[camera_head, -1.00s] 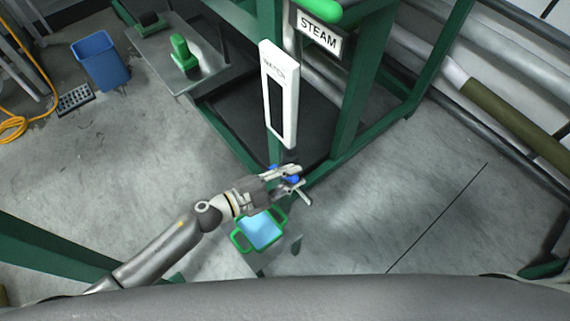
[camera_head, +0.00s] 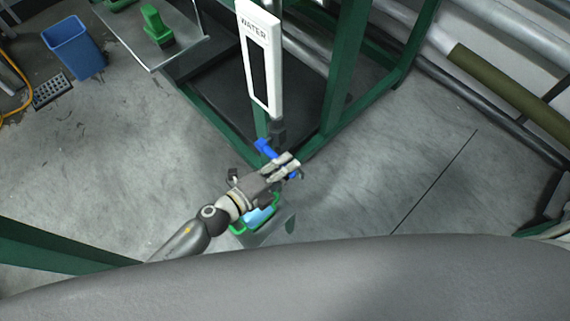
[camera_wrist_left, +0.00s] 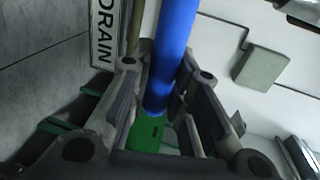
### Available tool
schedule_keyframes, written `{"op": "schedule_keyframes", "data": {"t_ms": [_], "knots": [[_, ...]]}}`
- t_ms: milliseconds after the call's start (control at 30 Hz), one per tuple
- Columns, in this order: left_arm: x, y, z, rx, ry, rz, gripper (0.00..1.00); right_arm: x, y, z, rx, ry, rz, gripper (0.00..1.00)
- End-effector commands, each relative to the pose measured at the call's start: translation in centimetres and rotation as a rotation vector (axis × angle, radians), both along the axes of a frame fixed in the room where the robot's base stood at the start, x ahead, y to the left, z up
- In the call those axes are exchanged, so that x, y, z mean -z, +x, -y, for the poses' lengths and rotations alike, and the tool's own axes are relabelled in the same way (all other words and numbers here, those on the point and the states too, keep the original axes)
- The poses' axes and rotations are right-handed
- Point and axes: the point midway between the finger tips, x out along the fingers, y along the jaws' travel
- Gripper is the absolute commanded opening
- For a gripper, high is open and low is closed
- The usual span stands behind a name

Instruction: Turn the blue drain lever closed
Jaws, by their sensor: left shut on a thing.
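The blue drain lever (camera_head: 264,147) shows in the head view below the WATER gauge, partly hidden by my left gripper (camera_head: 291,168). In the left wrist view the lever (camera_wrist_left: 173,55) is a blue bar coming down from the top. Its end lies between the two fingers of my left gripper (camera_wrist_left: 160,112), which is shut on it. A white DRAIN sign (camera_wrist_left: 105,32) stands beside it in the wrist view. My right gripper is not in view.
The white WATER gauge (camera_head: 260,60) and green frame posts (camera_head: 348,75) stand just beyond the gripper. A green-handled tray with blue content (camera_head: 259,217) is below my left wrist. A blue bin (camera_head: 74,48) stands at the far left.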

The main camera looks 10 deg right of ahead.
Motion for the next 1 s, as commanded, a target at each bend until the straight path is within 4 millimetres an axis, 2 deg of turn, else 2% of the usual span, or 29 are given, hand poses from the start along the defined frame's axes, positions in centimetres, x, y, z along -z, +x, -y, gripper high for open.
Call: {"op": "schedule_keyframes", "data": {"t_ms": [567,600,767,1000], "knots": [[0.52,-0.18,0.03,0.004,0.027,0.031,0.0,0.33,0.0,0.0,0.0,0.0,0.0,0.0],[0.54,-0.17,0.02,0.004,0.027,0.031,0.2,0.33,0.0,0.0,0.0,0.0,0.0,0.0],[0.52,-0.15,0.0,0.003,0.026,0.029,0.4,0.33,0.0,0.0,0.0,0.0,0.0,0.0],[0.39,-0.07,0.0,0.001,0.022,0.028,0.41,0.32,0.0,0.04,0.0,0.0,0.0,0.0]]}}
